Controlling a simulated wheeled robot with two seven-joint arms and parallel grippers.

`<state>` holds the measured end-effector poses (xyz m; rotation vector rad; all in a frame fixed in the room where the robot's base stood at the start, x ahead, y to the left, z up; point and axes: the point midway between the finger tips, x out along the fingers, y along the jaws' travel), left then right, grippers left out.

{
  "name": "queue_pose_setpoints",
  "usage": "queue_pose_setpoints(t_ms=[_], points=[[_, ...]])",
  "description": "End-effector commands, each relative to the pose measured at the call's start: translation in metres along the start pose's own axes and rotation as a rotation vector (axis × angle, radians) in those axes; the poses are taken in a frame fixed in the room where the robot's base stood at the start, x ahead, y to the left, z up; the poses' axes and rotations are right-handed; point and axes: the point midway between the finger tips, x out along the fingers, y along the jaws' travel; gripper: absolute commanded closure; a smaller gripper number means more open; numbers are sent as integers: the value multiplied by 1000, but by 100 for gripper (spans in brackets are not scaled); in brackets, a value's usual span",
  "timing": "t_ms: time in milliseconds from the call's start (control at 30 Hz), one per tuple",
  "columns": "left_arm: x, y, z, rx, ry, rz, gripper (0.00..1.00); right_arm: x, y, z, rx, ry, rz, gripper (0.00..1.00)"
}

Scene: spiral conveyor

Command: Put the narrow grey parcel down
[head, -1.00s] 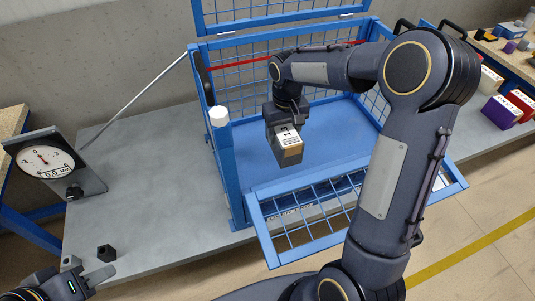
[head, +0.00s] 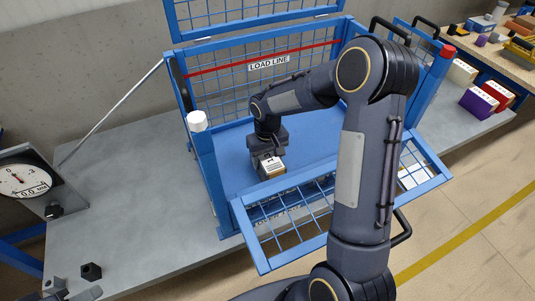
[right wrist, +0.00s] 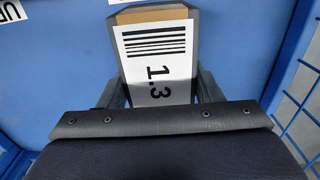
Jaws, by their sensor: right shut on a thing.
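The narrow grey parcel (head: 271,165) has a white barcode label and a brown end. In the right wrist view the parcel (right wrist: 156,55) shows the label reading 1.3 and grey sides. My right gripper (head: 270,152) is shut on it, with a finger on each side. It holds the parcel inside the blue mesh cage (head: 205,150), low over the blue floor near the open front flap. I cannot tell whether the parcel touches the floor. My left gripper (head: 85,293) is only partly in view at the bottom left, its opening unclear.
The cage's front flap (head: 340,190) is folded outward. A white-capped post (head: 197,121) stands at its left corner. Purple (head: 478,104) and red (head: 498,95) boxes stand at right.

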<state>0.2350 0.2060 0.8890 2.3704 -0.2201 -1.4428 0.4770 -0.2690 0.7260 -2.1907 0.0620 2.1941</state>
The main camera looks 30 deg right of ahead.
Motion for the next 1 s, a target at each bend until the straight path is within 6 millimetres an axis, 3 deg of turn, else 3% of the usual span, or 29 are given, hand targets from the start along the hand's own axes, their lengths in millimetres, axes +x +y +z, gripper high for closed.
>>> queue_pose_setpoints(t_ms=[233,267,400,767,1000], points=[[2,-1,1,0,0,0,64,1,0,-2,0,6,-1,100],[2,-1,1,0,0,0,64,2,0,0,0,1,0,38],[1,-1,1,0,0,0,64,2,0,0,0,1,0,20],[-1,1,-1,0,0,0,64,-4,0,0,0,2,0,19],[-6,3,-3,0,0,0,64,-46,0,-2,-1,8,0,19]])
